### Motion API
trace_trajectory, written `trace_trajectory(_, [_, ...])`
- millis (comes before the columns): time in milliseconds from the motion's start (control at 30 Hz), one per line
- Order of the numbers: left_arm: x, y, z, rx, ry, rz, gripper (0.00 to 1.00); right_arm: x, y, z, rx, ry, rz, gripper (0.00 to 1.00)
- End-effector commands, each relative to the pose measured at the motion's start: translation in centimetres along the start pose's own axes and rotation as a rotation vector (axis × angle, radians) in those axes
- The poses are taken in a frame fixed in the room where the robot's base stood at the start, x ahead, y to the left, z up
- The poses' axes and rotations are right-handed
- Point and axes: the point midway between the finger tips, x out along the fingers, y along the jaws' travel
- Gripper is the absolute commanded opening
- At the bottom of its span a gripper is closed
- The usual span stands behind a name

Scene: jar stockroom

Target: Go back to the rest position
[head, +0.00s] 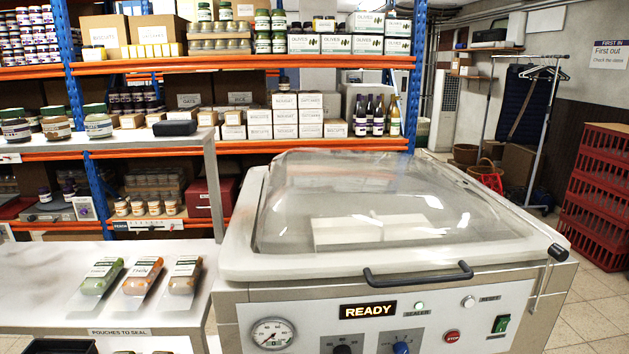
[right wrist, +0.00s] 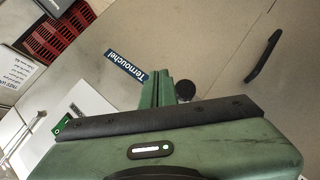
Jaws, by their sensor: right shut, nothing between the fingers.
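My right gripper (right wrist: 166,88) shows in the right wrist view, its green fingers together with nothing between them. Neither gripper shows in the head view, and my left gripper is in no view. In the head view the vacuum sealer (head: 500,290) has its clear domed lid (head: 350,195) down, and its display (head: 368,310) reads READY. Pale block shapes show through the lid.
Pouches in green (head: 101,276), orange (head: 142,276) and brown (head: 184,275) lie on the white counter (head: 40,265) at left. Blue-and-orange shelving with jars and boxes stands behind. Red crates (head: 598,190) stand at right. Tiled floor (head: 570,325) is open at lower right.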

Motion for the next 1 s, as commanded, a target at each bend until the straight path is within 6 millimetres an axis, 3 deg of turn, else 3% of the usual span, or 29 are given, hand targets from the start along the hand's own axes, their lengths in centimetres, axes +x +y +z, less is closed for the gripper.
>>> trace_trajectory(33, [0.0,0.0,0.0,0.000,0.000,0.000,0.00,-0.1,-3.2,2.9,-0.010,-0.040,-0.076,0.00])
trace_trajectory(100, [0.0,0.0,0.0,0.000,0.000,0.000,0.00,-0.5,-7.2,6.6,-0.014,-0.087,-0.174,0.00])
trace_trajectory(267, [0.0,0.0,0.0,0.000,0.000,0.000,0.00,-3.3,-15.6,15.2,0.002,-0.200,-0.382,0.00])
trace_trajectory(400, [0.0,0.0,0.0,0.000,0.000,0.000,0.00,-7.6,-21.8,23.1,0.042,-0.309,-0.541,0.00])
trace_trajectory(500, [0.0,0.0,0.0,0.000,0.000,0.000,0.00,-11.4,-25.4,28.5,0.085,-0.391,-0.633,0.00])
trace_trajectory(600, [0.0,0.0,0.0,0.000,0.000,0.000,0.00,-15.3,-28.0,33.3,0.130,-0.467,-0.700,0.00])
trace_trajectory(733, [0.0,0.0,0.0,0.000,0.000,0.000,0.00,-19.3,-29.9,37.6,0.180,-0.543,-0.748,0.00])
trace_trajectory(867, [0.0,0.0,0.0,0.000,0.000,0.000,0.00,-21.5,-30.6,39.9,0.208,-0.584,-0.765,0.00])
trace_trajectory(1000, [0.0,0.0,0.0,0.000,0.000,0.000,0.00,-21.8,-30.8,40.2,0.213,-0.591,-0.768,0.00])
